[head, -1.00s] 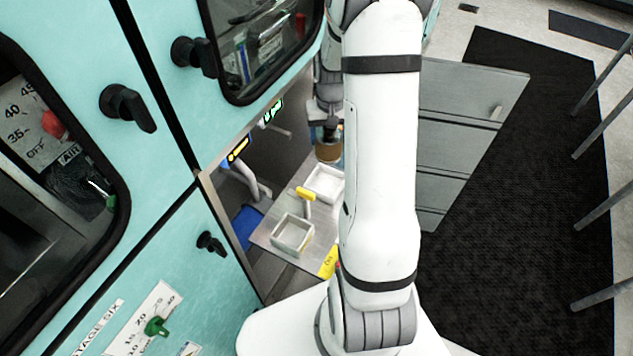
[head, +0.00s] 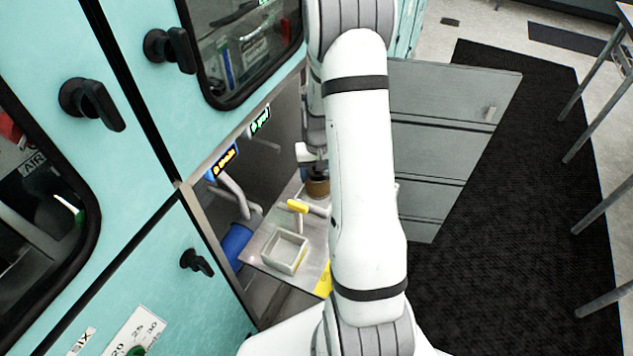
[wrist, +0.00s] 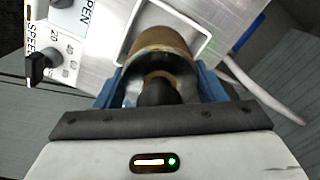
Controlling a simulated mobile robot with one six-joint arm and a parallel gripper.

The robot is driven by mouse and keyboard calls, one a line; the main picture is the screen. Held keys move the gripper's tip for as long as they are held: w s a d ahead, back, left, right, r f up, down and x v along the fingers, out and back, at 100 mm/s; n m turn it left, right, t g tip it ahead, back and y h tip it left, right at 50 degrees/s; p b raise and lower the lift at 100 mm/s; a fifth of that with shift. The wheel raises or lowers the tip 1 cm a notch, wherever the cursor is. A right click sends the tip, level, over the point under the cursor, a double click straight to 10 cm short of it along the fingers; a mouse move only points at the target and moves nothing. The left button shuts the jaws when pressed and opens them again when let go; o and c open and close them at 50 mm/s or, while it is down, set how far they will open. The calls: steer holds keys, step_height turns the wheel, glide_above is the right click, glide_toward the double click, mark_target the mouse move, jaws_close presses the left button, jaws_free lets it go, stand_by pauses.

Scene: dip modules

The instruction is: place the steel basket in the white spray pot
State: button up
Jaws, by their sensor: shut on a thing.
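My gripper (wrist: 160,90) is shut on the steel basket (wrist: 163,42), a round brownish cup with a metal rim and a dark knob between the blue fingers. The basket also shows in the head view (head: 317,188), beside my arm above the metal shelf. In the wrist view a white square-rimmed pot (wrist: 207,42) lies behind the basket, which covers much of it. I cannot tell whether the basket is above the pot or partly within it. A second pale square pot (head: 285,252) stands empty nearer on the shelf. Which is the spray pot is unclear.
A yellow-topped lever (head: 297,206) stands between the pots. A blue container (head: 237,243) and pipes are at the left. Teal cabinet doors (head: 150,180) flank the shelf. A grey drawer unit (head: 440,150) stands behind my arm.

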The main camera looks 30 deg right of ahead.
mark_target(318, 181)
steer(key=shift+f, duration=1.75)
steer(key=shift+f, duration=0.15)
steer(key=o, duration=1.1)
steer(key=shift+o, duration=0.2)
